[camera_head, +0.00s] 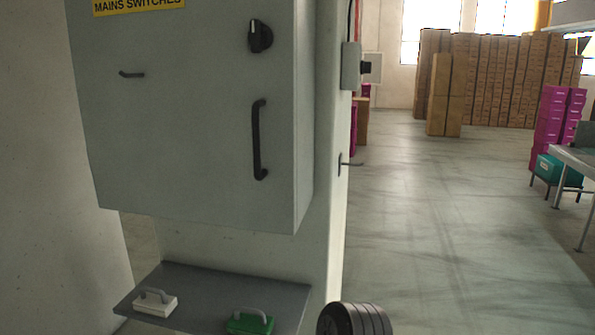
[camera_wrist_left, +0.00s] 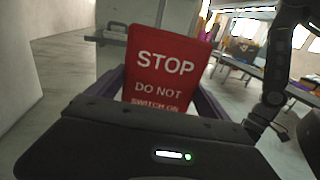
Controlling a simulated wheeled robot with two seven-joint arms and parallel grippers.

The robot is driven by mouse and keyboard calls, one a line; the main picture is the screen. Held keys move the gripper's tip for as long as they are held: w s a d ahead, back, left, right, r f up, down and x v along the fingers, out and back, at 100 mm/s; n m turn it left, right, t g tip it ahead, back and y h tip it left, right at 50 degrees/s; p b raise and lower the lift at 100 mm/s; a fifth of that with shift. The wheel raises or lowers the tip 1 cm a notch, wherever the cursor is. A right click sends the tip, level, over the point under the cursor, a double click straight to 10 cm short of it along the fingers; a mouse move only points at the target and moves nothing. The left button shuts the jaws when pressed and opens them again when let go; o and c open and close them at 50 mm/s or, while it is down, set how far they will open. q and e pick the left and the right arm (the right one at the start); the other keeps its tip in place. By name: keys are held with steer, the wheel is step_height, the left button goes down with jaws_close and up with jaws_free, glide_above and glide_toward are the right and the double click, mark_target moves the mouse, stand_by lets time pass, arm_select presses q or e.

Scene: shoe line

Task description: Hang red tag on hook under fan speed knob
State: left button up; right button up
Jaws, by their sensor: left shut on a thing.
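In the left wrist view, a red tag (camera_wrist_left: 164,68) with white words "STOP DO NOT SWITCH ON" stands upright between the fingers of my left gripper (camera_wrist_left: 165,88). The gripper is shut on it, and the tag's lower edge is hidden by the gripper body. Neither the tag nor the left gripper shows in the head view. A small grey box (camera_head: 350,65) with a black knob (camera_head: 366,68) is on the wall edge at the upper middle; its label is not readable, and no hook is visible under it. My right gripper is not in view.
A grey "MAINS SWITCHES" cabinet (camera_head: 195,150) has a black rotary switch (camera_head: 260,36), a handle (camera_head: 260,140) and a small hook (camera_head: 131,74). Open floor lies right.

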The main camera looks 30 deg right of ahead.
arm_select(q)
steer(key=shift+d+r, duration=0.1)
stand_by(0.4)
steer(key=shift+w+d+r+n+t+y, duration=0.2)
steer(key=shift+r+n+t+y, duration=0.15)
steer(key=shift+n+t+y, duration=0.2)
steer(key=shift+d+r+n+t+y, duration=0.1)
steer(key=shift+r+n+t+y, duration=0.05)
steer(key=shift+n+t+y, duration=0.4)
steer(key=shift+f+n+t+y, duration=0.25)
steer(key=shift+n+t+y, duration=0.65)
steer(key=shift+t+y, duration=0.25)
steer(key=shift+s+a+f+n+t+y, duration=0.2)
steer(key=shift+a+f+n+t+y, duration=0.25)
steer(key=shift+y, duration=0.2)
steer(key=shift+r, duration=0.1)
